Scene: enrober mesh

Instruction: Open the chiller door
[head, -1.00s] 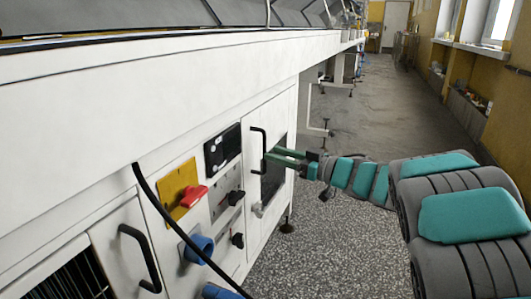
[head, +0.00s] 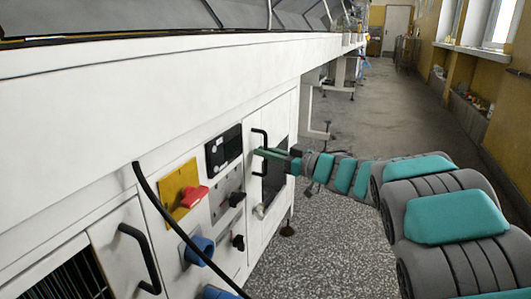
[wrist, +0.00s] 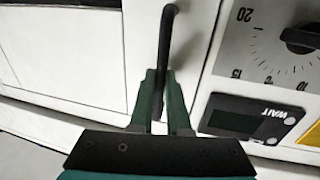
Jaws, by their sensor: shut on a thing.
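The chiller door (head: 284,119) is a white panel with a dark window in the front of the white machine, at the middle of the head view. Its black bar handle (head: 265,137) stands upright near the door's left edge. The handle also shows in the wrist view (wrist: 167,35), running down between the fingers. My gripper (head: 259,152) reaches in from the right, with its green fingers shut on the handle. In the wrist view my gripper (wrist: 163,80) has one finger on each side of the bar. The door looks flush with the machine front.
Left of the door are a dark display (head: 223,149), black knobs, a red switch (head: 194,196) on a yellow plate and a blue socket (head: 198,249). A second black handle (head: 140,256) is at lower left. A black cable hangs in front.

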